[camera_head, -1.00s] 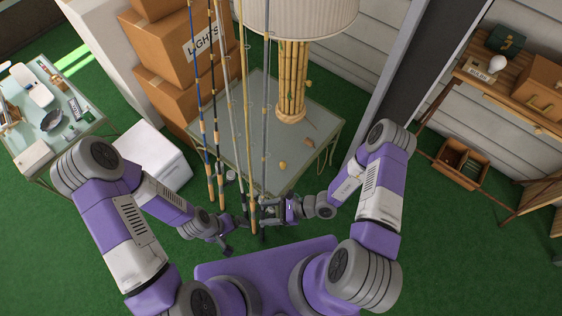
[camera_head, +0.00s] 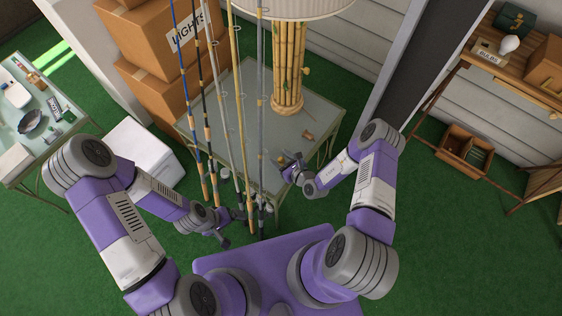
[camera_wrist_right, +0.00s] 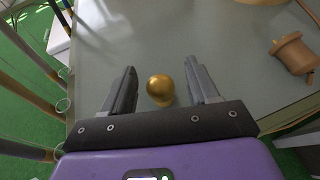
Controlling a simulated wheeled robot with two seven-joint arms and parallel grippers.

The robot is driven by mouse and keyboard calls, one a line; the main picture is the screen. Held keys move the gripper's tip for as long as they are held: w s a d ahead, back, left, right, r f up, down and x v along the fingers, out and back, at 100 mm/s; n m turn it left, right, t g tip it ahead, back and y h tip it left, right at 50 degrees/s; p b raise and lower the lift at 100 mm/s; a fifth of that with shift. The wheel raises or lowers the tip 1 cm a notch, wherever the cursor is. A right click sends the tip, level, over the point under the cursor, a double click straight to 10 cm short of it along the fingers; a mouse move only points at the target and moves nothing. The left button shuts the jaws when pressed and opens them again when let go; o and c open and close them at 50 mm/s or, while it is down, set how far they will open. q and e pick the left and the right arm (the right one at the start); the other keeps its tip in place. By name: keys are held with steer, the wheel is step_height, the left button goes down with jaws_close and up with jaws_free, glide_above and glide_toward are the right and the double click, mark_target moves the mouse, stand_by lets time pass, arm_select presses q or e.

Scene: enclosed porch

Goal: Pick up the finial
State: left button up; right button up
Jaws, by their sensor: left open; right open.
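The finial, a small gold ball, sits on the glass-topped table (camera_head: 230,95) near its front right edge. In the right wrist view the finial (camera_wrist_right: 160,88) lies between my right gripper's two fingers, with visible gaps on both sides. My right gripper (camera_head: 288,165) is open above the table edge and partly covers the finial in the head view; its fingers also show in the right wrist view (camera_wrist_right: 161,84). My left gripper (camera_head: 228,232) is low in front of the table, near the fishing rods' lower ends. Its fingers are small and hard to make out.
Several fishing rods (camera_head: 240,120) stand upright in front of the table, left of my right gripper. A bamboo lamp (camera_head: 287,85) stands at the table's back.

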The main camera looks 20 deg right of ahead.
steer(key=shift+x, duration=1)
steer(key=c, duration=1)
steer(key=shift+r, duration=0.1)
steer(key=shift+c, duration=0.2)
